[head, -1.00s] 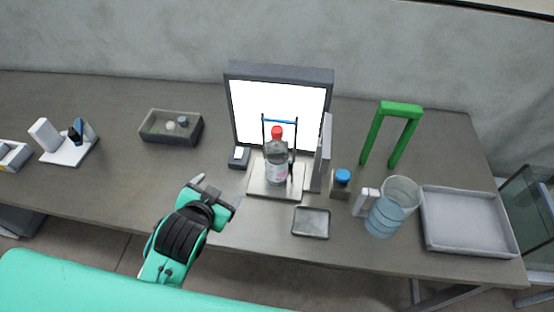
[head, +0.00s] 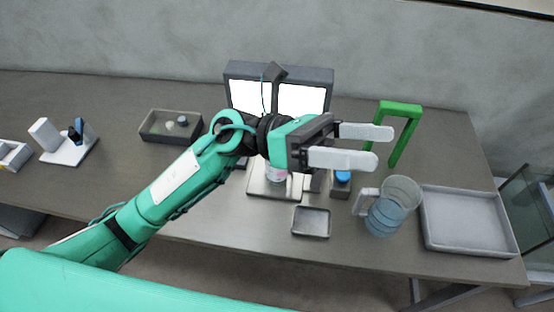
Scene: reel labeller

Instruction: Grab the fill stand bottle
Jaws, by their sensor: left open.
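The fill stand bottle (head: 275,177) stands on the pale plate of the fill stand (head: 270,191) in front of the lit white panel (head: 305,100). Only a small lower part of it shows; my left arm and gripper hide the rest, including its cap. My left gripper (head: 376,146) is open and empty, with its two pale fingers pointing right. In the picture it lies above and to the right of the bottle, over the table. I cannot tell its exact height. My right gripper is not in view.
A small square dish (head: 311,222) lies in front. A dark bin (head: 155,137) sits at the left. The front left of the table is clear.

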